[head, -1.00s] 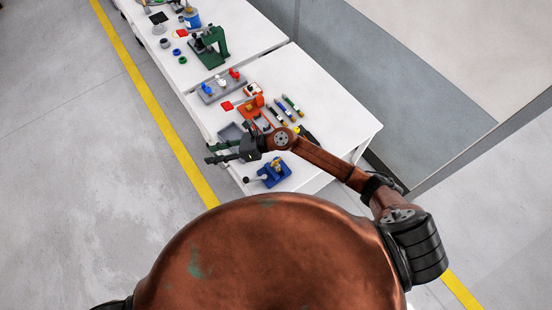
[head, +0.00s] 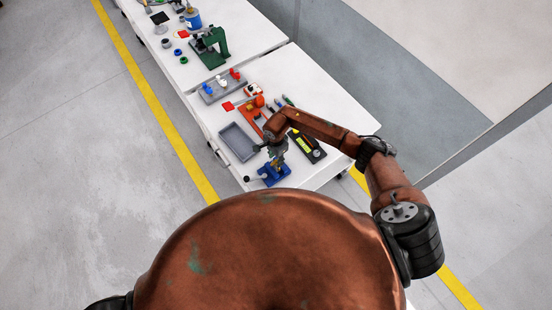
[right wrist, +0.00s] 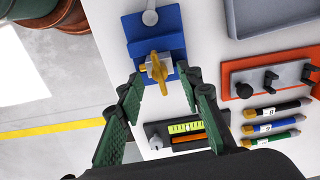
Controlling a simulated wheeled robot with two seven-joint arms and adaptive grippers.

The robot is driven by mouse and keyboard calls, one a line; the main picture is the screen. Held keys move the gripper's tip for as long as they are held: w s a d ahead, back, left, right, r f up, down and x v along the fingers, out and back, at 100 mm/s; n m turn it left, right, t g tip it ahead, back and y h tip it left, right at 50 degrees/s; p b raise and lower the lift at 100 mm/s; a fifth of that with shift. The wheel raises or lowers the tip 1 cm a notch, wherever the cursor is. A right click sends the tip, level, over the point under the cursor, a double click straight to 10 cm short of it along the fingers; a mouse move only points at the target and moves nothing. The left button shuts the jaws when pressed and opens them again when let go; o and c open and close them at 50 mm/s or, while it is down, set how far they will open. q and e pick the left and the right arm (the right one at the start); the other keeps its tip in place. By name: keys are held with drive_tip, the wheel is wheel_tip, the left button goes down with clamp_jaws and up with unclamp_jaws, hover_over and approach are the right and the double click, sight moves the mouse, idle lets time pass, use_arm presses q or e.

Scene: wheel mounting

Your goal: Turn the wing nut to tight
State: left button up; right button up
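A yellow wing nut (right wrist: 157,68) sits on a grey block of the blue fixture (right wrist: 134,27) in the right wrist view. The blue fixture also shows near the table's front edge in the head view (head: 273,176). My right gripper (right wrist: 162,80) is open, with its green-padded fingers on either side of the wing nut. A gap shows between each finger and the nut in this view; the height between them is hard to judge. In the head view my right gripper (head: 278,154) points down over the fixture and partly hides it. My left gripper is out of view.
A grey tray (head: 238,142) lies left of the gripper on the white table. An orange-based rack (right wrist: 268,76), several pens (right wrist: 275,127) and a dark device with a yellow-green display (right wrist: 188,128) are close by. A green press (head: 210,48) stands farther back.

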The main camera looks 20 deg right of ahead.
drive_tip(key=shift+f, duration=0.7)
drive_tip(key=shift+c, duration=0.6)
clamp_jaws()
